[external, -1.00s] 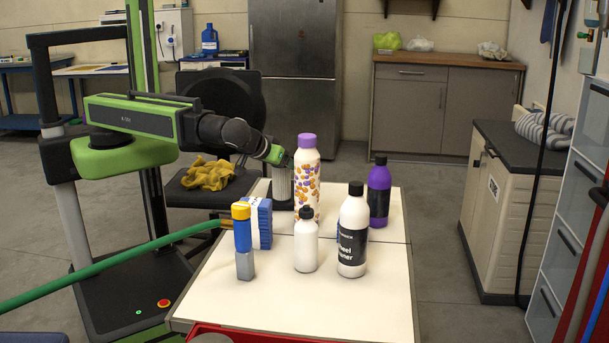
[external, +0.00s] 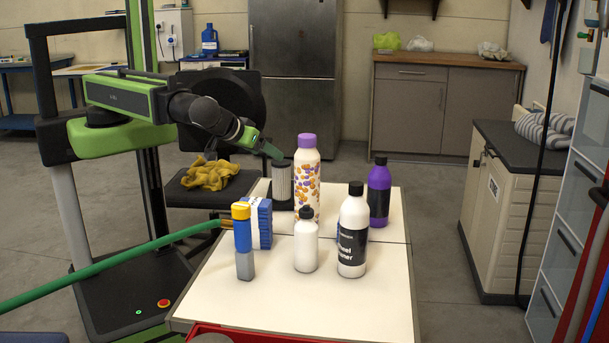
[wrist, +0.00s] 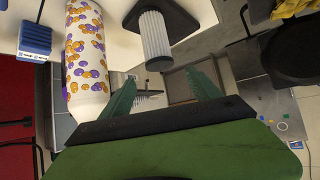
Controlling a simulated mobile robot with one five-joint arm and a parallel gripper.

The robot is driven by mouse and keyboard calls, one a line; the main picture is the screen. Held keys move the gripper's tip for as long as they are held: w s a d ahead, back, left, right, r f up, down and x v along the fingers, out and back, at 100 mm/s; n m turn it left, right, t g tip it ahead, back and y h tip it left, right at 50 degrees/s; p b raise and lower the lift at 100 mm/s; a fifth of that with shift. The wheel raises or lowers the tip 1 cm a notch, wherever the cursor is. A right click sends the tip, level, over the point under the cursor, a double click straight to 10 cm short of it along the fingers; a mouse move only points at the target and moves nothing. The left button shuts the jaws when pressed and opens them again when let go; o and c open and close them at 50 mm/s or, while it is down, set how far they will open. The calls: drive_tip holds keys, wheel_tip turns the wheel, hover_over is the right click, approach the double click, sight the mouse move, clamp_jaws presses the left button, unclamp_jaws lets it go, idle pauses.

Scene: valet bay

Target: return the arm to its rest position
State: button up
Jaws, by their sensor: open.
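My gripper (external: 272,152) is above the far left part of the cream table (external: 300,300), just above and left of a ribbed grey cylinder (external: 283,184) on a dark base. In the wrist view my gripper (wrist: 163,88) shows two green fingers spread apart with nothing between them. The ribbed cylinder also shows there, beyond the fingertips. The arm is extended rightward from its column over the chair. A white bottle with purple and orange spots (external: 306,172) stands right of the gripper, apart from it.
A white bottle (external: 306,248), a black-labelled bottle (external: 352,240) and a purple bottle (external: 379,196) stand on the table. A blue block (external: 262,224) and a yellow-topped blue and grey object (external: 243,245) are at left. A yellow cloth (external: 208,174) lies on the chair (external: 188,200).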

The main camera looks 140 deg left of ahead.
drive_tip(key=w+d+f+m+t+h+p, duration=0.1)
drive_tip(key=d+m+h+p, duration=0.1)
drive_tip(key=d+m, duration=0.5)
drive_tip(key=w+d+f+m+t+h+p, duration=0.1)
drive_tip(key=d+m+h, duration=0.3)
drive_tip(key=d, duration=0.9)
drive_tip(key=w+d+f+m+t+h+p, duration=0.1)
drive_tip(key=w+d+m+h+p, duration=0.1)
drive_tip(key=d+m, duration=0.8)
drive_tip(key=shift+w+d+f+h+p, duration=0.2)
drive_tip(key=shift+d+h+p, duration=0.35)
drive_tip(key=shift+h, duration=0.55)
